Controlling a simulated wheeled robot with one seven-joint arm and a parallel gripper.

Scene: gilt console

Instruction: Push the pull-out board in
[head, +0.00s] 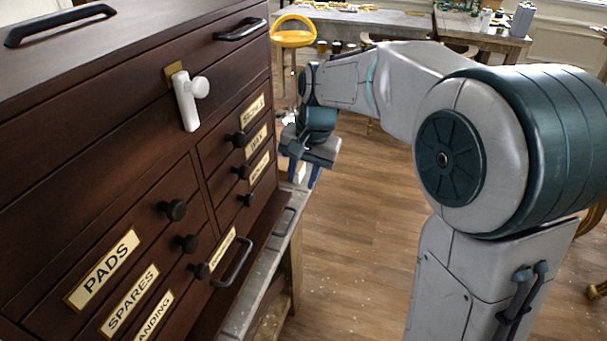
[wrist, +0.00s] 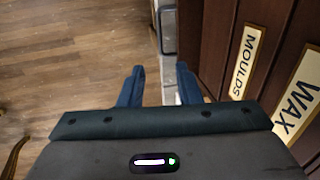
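A dark brown wooden cabinet (head: 110,150) with labelled drawers fills the left of the head view. Low on its front, a dark board (head: 262,240) appears to stick out beneath the small drawers; a black bar handle (head: 285,221) shows by its outer edge. My gripper (head: 304,176) is beyond the board's far end, close to the cabinet front, fingers pointing down. In the wrist view my gripper (wrist: 160,86) has its two blue fingers apart with nothing between them. The board cannot be made out clearly in the wrist view, and I see no contact.
The cabinet stands on a grey bench (head: 262,285). A white latch (head: 186,98) hangs on the upper front, and black knobs and another bar handle (head: 233,262) jut out. A yellow stool (head: 293,38) stands behind.

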